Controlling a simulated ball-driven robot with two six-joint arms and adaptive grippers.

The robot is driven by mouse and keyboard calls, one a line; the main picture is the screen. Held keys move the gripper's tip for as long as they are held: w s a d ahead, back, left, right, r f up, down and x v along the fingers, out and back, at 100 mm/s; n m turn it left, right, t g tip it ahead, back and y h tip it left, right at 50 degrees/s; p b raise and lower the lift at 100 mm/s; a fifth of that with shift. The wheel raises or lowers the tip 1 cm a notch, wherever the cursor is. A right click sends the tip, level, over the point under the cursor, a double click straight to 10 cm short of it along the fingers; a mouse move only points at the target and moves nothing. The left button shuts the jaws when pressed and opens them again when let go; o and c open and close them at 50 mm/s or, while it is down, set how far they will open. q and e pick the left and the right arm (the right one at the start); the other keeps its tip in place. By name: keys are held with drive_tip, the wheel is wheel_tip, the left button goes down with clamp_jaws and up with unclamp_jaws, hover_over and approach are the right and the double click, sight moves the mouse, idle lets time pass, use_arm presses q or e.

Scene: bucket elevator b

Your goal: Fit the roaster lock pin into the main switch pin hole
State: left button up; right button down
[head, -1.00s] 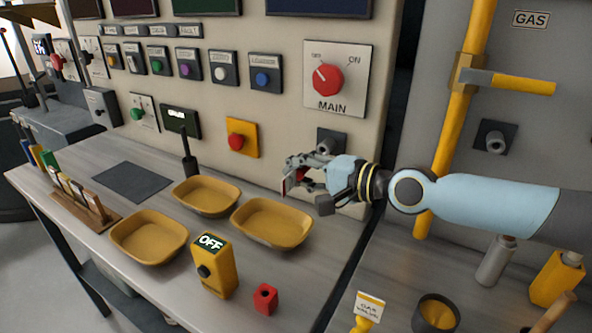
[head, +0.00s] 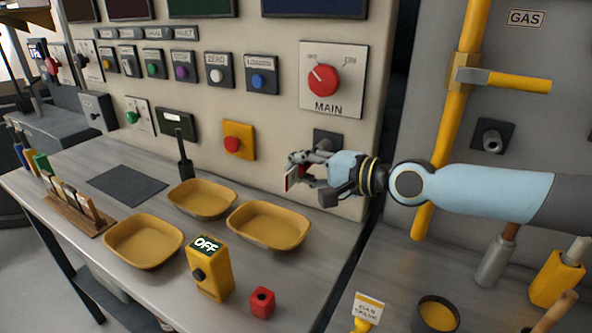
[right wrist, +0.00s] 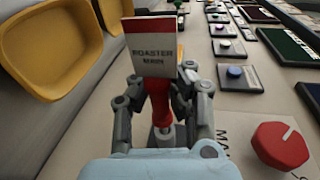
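My right gripper (head: 297,176) is in front of the panel, below the MAIN switch. It is shut on the roaster lock pin. In the right wrist view the pin (right wrist: 159,98) has a red body, a grey shaft and a tag (right wrist: 152,52) reading "ROASTER MAIN", between the fingers. The main switch (head: 323,80) is a red knob on a white plate, its pointer toward OFF. Below it, a dark square plate (head: 327,136), likely the pin hole's, is partly hidden by the gripper; I cannot see the hole clearly. The pin appears apart from it. My left gripper is not in view.
Several yellow trays (head: 268,226) stand on the counter under my gripper. A yellow box (head: 208,270) showing OFF and a red block (head: 262,302) sit nearer. A red button on a yellow plate (head: 238,140) is left of the gripper. A yellow gas pipe (head: 450,130) stands at right.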

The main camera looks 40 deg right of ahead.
drive_tip(key=shift+w+d+b, duration=0.2)
drive_tip(key=shift+d+b, duration=0.2)
drive_tip(key=shift+d, duration=0.2)
drive_tip(key=shift+w+d+b, duration=0.15)
drive_tip(key=shift+d+b, duration=0.25)
drive_tip(key=shift+d, duration=0.2)
drive_tip(key=c, duration=1.3)
unclamp_jaws()
drive_tip(key=shift+o, duration=0.2)
drive_tip(key=shift+s, duration=0.15)
drive_tip(key=v, duration=0.7)
drive_tip(key=shift+d, duration=0.1)
